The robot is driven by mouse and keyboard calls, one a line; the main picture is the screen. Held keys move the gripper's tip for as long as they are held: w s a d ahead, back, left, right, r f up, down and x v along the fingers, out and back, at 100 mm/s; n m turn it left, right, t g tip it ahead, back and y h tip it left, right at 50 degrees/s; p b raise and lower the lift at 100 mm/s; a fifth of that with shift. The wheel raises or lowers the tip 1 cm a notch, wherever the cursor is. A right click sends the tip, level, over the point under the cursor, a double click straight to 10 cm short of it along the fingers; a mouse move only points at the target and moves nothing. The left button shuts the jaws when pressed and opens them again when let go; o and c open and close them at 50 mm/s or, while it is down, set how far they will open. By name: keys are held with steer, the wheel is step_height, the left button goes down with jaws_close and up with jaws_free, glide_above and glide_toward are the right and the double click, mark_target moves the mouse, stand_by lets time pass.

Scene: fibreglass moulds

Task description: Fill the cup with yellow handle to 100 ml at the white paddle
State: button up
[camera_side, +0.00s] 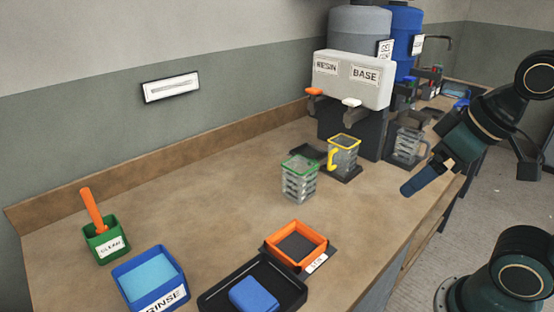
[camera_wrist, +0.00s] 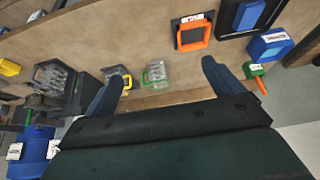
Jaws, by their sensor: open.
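The clear cup with yellow handle (camera_side: 344,158) stands upright on a dark tray, below the white paddle (camera_side: 351,102) of the dispenser. Its yellow handle faces left in the side view. I cannot tell how much liquid is in it. The cup also shows in the wrist view (camera_wrist: 118,80), partly behind a finger. My gripper (camera_side: 412,188) is to the right of the cup, apart from it, over the counter's front edge. In the wrist view my gripper (camera_wrist: 165,78) is open with nothing between its fingertips.
A green-rimmed clear cup (camera_side: 299,179) stands left of the yellow-handled one, and a grey cup (camera_side: 408,147) stands to the right. The dispenser (camera_side: 345,80) also has an orange paddle (camera_side: 313,91).

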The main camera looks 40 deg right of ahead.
steer(key=c, duration=0.7)
steer(key=shift+w+r, duration=0.4)
steer(key=shift+w, duration=0.15)
steer(key=c, duration=0.7)
steer(key=shift+w+d+r, duration=0.25)
steer(key=shift+w+r, duration=0.45)
steer(key=shift+w, duration=0.3)
jaws_close()
steer(key=w+d+r+t, duration=0.1)
steer(key=w+d+r, duration=0.25)
steer(key=w, duration=0.35)
steer(key=w+d+r+t, duration=0.1)
steer(key=w+d+r, duration=0.25)
steer(key=w, duration=0.25)
steer(key=w+d+r, duration=0.1)
steer(key=w+d, duration=0.3)
steer(key=d, duration=0.4)
steer(key=w+d+r+t, duration=0.1)
steer(key=w+d, duration=0.3)
steer(key=d, duration=0.4)
steer(key=shift+w+d, duration=0.15)
steer(key=shift+d, duration=0.25)
